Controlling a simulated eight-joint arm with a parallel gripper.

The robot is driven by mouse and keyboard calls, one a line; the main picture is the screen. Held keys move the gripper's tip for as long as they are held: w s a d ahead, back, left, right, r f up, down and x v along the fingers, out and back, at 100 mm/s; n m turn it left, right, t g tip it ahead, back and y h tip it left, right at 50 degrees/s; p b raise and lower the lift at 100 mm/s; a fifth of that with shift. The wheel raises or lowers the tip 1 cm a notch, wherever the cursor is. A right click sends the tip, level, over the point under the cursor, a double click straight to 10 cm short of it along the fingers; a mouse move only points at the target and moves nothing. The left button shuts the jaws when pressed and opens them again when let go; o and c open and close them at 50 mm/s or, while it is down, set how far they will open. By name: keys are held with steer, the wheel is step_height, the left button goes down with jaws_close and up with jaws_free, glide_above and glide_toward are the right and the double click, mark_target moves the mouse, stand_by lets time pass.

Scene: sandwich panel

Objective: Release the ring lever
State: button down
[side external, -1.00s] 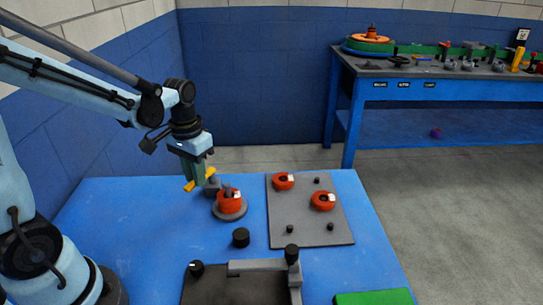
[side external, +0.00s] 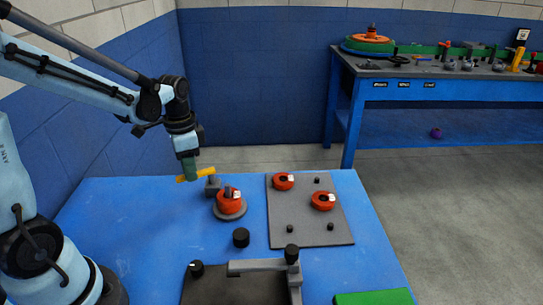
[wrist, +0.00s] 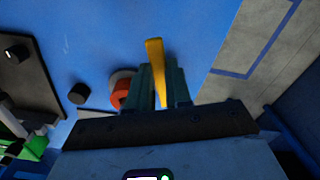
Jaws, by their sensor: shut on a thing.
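My gripper (side external: 190,170) is shut on a yellow lever (side external: 206,173), which sticks out on both sides of the fingers in the side view. In the wrist view the yellow lever (wrist: 154,52) lies between the two dark green fingers. A small grey block (side external: 212,187) stands just under the lever's right end; I cannot tell whether they are joined. A red ring (side external: 225,203) with a white tag sits on a round grey base (side external: 232,215) right of the block. The ring (wrist: 121,94) is partly hidden by a finger in the wrist view.
A grey plate (side external: 305,220) to the right carries two red rings (side external: 283,181) (side external: 322,201) and several black pegs. A black knob (side external: 241,238) stands in front of the ring base. A dark fixture (side external: 235,287) and green block (side external: 373,298) are at the front. The left blue tabletop is clear.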

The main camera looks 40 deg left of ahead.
stand_by(0.3)
steer(key=c, duration=1)
jaws_free()
steer(key=shift+c, duration=0.2)
steer(key=shift+r, duration=0.1)
step_height(320, 180, up, 12)
steer(key=s+d+f+n+t, duration=0.3)
steer(key=d+t, duration=0.4)
steer(key=d, duration=0.3)
step_height(320, 180, down, 2)
steer(key=shift+s+d+f+n, duration=0.1)
steer(key=shift+s+d+n, duration=0.15)
steer(key=shift+n, duration=0.55)
